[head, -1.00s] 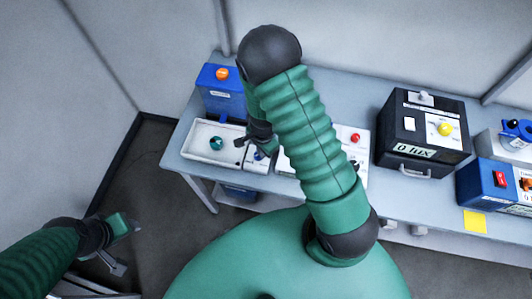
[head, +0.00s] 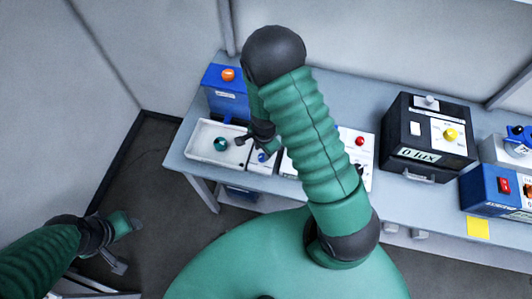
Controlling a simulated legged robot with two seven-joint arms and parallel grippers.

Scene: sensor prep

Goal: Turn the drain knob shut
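A small blue knob (head: 262,157) sits on a narrow white panel to the right of a white tray (head: 203,154); it may be the drain knob, but I cannot read a label. My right gripper (head: 252,144) is just above and behind this knob in the picture, with its dark fingers apart and nothing seen between them. My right forearm hides part of the white equipment behind it. A teal round object (head: 221,144) lies in the tray. My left gripper (head: 130,246) is open and empty at the lower left, over the floor, away from the table.
A blue box (head: 226,103) with an orange knob (head: 228,75) stands behind the tray. To the right are a red button (head: 360,141), a black box (head: 428,130) reading 0 lux, and a blue unit (head: 484,191) with a red switch. A yellow note (head: 478,227) hangs on the table's front edge.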

